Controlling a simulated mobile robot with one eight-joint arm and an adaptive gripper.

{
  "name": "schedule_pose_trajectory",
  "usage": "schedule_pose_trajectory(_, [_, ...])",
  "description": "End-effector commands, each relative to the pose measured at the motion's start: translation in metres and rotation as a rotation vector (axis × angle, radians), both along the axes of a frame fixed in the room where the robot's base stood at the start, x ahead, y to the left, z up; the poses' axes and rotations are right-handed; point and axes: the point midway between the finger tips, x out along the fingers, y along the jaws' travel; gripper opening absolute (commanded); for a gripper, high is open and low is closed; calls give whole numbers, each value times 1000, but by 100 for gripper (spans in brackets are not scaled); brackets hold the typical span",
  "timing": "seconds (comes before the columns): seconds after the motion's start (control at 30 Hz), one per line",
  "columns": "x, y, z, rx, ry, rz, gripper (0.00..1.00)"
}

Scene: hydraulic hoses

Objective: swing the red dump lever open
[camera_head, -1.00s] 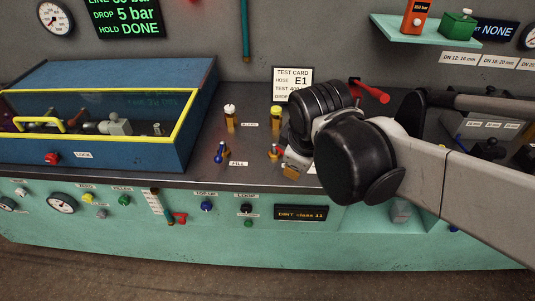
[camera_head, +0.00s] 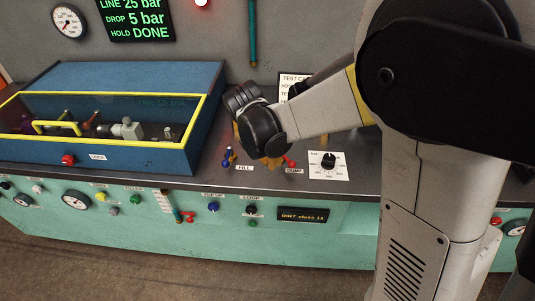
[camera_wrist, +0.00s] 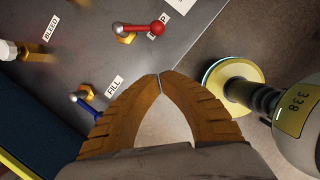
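The red dump lever (camera_head: 291,163) is on the bench top by the DUMP label (camera_head: 293,171). In the head view the gripper (camera_head: 271,162) is low over the bench, just left of the red ball; the wrist hides the valve.
The blue fill lever (camera_wrist: 79,98) is close to the left finger and also shows in the head view (camera_head: 227,157). A dial plate (camera_head: 329,165) is right of the dump lever. A blue box (camera_head: 205,125) with a yellow-framed lid is left. The status display (camera_head: 136,18) reads LINE 25 bar.

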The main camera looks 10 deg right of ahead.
Motion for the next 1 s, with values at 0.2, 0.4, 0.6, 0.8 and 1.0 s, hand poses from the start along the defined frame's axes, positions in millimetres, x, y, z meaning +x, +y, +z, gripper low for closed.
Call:
schedule_pose_trajectory(0.2, [8,-12,-50,1,-2,-3,0])
schedule_pose_trajectory(0.4, [20,-34,-62,1,-1,-4,0])
schedule_pose_trajectory(0.6, [28,-47,-64,2,-1,-2,0])
schedule_pose_trajectory(0.8, [29,-48,-63,1,-1,-2,0])
schedule_pose_trajectory(1.0, [29,-48,-63,1,-2,0,0])
